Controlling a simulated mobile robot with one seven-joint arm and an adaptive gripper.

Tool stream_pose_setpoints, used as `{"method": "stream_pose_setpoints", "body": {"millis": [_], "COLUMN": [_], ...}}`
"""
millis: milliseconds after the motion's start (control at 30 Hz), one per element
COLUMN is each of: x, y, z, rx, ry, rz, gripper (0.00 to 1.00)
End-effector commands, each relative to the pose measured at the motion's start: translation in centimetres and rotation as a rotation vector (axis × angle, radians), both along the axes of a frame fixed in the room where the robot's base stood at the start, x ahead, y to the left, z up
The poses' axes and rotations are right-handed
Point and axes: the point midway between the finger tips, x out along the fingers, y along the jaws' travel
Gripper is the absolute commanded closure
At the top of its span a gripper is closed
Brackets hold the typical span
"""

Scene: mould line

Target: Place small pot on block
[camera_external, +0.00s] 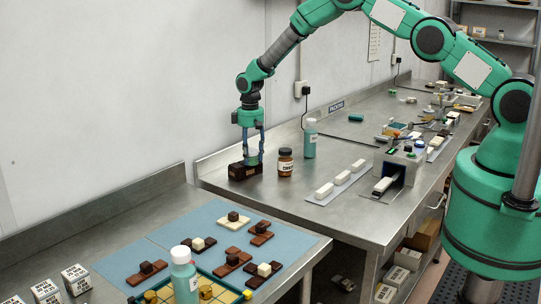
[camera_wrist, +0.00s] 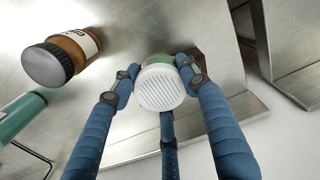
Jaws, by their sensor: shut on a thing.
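My gripper (camera_external: 252,152) points down at the left of the long steel bench and is shut on the small pot (camera_external: 252,158). In the wrist view the pot shows a white ribbed lid (camera_wrist: 161,88) and a green side, with blue fingers (camera_wrist: 160,82) around it. The dark brown block (camera_external: 241,171) lies on the bench directly below the pot. Only part of the block (camera_wrist: 203,54) shows behind the pot and a finger in the wrist view. The pot looks upright over the block's right part; I cannot tell whether they touch.
A brown jar with a dark lid (camera_external: 285,162) stands close to the right of the block. A teal bottle (camera_external: 310,140) stands behind it. A rail with white blocks (camera_external: 342,179) and a small machine (camera_external: 399,166) are further right. Bare bench lies in front of the block.

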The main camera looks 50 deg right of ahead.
Motion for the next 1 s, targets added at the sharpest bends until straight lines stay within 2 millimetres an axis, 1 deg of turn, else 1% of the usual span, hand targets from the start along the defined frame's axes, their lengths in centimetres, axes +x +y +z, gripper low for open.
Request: {"method": "stream_pose_setpoints", "body": {"millis": [67, 100, 200, 667, 867, 1000], "x": [0.0, 0.0, 0.0, 0.0, 0.1, 0.1], "y": [0.0, 0.0, 0.0, 0.0, 0.0, 0.0], "z": [-0.3, -0.3, -0.3, 0.1, 1.5, 3.1], "rx": [0.000, 0.000, 0.000, 0.000, 0.000, 0.000], "ry": [0.000, 0.000, 0.000, 0.000, -0.002, -0.002], "rz": [0.000, 0.000, 0.000, 0.000, 0.000, 0.000], "gripper": [0.85, 0.54, 0.37, 0.37, 0.37, 0.37]}}
